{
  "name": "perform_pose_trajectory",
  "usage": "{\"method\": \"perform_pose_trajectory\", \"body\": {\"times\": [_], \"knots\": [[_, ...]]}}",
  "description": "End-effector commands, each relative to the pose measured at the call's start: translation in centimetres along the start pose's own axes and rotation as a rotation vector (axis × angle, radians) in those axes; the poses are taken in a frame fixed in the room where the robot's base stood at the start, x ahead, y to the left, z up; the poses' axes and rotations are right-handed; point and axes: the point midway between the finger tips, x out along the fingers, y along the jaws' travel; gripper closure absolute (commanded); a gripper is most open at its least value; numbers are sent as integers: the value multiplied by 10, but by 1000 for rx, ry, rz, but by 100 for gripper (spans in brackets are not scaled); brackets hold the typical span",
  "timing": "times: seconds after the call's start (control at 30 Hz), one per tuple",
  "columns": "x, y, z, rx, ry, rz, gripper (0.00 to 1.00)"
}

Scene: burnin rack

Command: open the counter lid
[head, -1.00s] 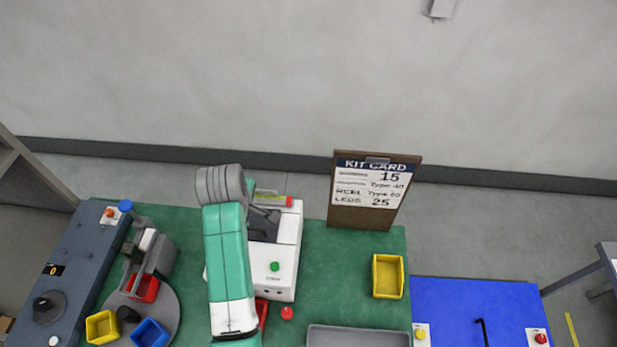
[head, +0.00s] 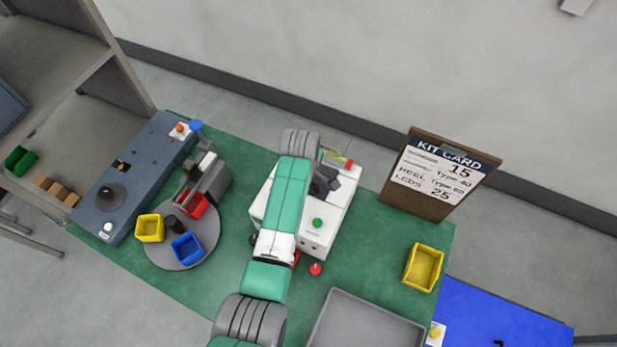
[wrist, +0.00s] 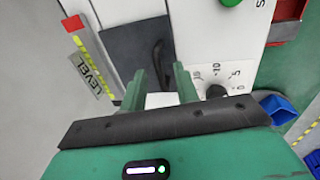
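The counter is a white machine (head: 318,238) with a green button on the green mat, partly hidden behind my arm in the head view. Its dark grey lid (wrist: 130,48) lies in the white casing in the wrist view and looks closed, though its angle is hard to judge. A black curved handle (wrist: 158,58) stands on the lid's right part. My gripper (wrist: 160,72) has its two green fingers apart, with an empty gap between them. The fingertips are at the lid's near edge, close to the handle; I cannot tell whether they touch it.
A dial (wrist: 216,92) sits right of my fingers and a LEVEL label (wrist: 88,72) to the left. The head view shows a round turntable with bins (head: 183,262) at left, a kit card (head: 440,172), a yellow bin (head: 423,267) and a grey tray (head: 362,325) at right.

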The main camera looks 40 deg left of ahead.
Motion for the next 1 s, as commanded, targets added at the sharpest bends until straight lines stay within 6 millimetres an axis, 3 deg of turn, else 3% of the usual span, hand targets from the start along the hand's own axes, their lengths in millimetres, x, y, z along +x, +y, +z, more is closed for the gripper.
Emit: {"method": "perform_pose_trajectory", "body": {"times": [0.07, 0.2, 0.23, 0.67, 1.0], "knots": [[0, 0, 0, 0, 0, 0, 71], [0, 0, 0, 0, 0, 0, 99], [0, 0, 0, 0, 0, 0, 100], [-4, 4, 0, 1, -1, 0, 100], [-21, 29, 1, 2, -1, 7, 100]]}}
